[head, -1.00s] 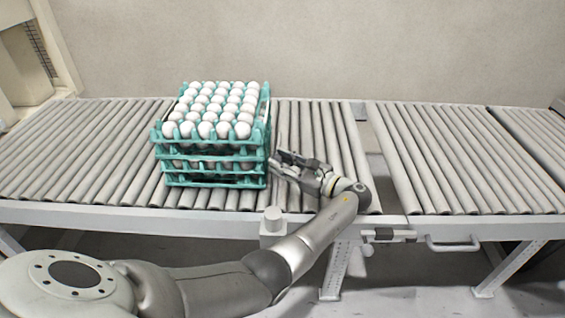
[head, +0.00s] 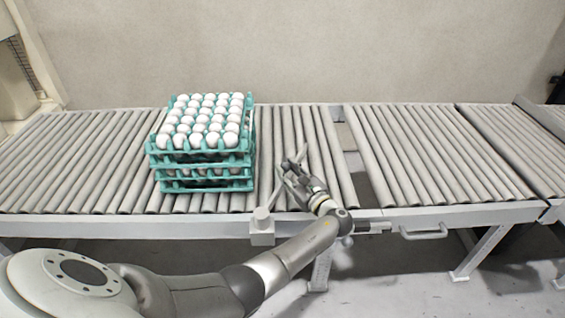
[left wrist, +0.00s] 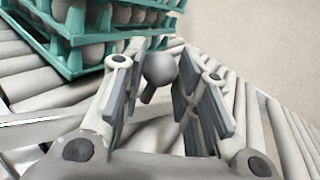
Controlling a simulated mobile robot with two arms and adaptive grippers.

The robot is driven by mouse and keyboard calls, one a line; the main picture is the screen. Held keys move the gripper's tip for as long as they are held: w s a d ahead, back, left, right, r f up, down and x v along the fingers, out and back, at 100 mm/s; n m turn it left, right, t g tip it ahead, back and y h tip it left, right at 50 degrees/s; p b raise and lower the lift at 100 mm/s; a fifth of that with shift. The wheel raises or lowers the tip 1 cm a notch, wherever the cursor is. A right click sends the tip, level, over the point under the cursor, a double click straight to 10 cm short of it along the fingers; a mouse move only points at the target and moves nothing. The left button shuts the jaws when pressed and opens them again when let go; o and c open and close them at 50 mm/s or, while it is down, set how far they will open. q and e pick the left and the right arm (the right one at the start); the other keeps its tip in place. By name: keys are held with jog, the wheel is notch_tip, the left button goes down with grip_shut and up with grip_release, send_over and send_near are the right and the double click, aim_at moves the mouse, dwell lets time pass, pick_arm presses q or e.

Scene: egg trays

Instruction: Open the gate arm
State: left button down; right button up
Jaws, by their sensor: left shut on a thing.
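The gate arm (head: 271,200) is a thin grey bar that rises from a post block (head: 262,231) at the conveyor's front edge and slants over the rollers, up and to the right. My left gripper (head: 291,172) is shut on it, over the rollers just right of the egg stack. In the left wrist view the arm's round grey knob (left wrist: 160,68) shows between the two fingers (left wrist: 155,100); the fingers hide part of the bar. My right gripper is out of view.
Stacked teal trays (head: 205,171) of white eggs stand on the roller conveyor (head: 90,165), left of my gripper with a small gap. A gap (head: 357,168) splits the conveyor from another roller section (head: 430,160) on the right. A handle (head: 424,232) sits on the front rail.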

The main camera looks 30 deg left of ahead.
pick_arm(q)
jog(key=s+d+m+t+h+p, duration=0.6)
jog(key=d+m+t+h, duration=0.4)
jog(key=d+m+h, duration=0.1)
jog(key=shift+s+d+m+h, duration=0.15)
jog(key=shift+d+m+h, duration=0.15)
jog(key=shift+d+h, duration=0.85)
jog(key=shift+a+r+h, duration=0.1)
jog(key=shift+a+h, duration=0.15)
jog(key=c, duration=1.1)
grip_release()
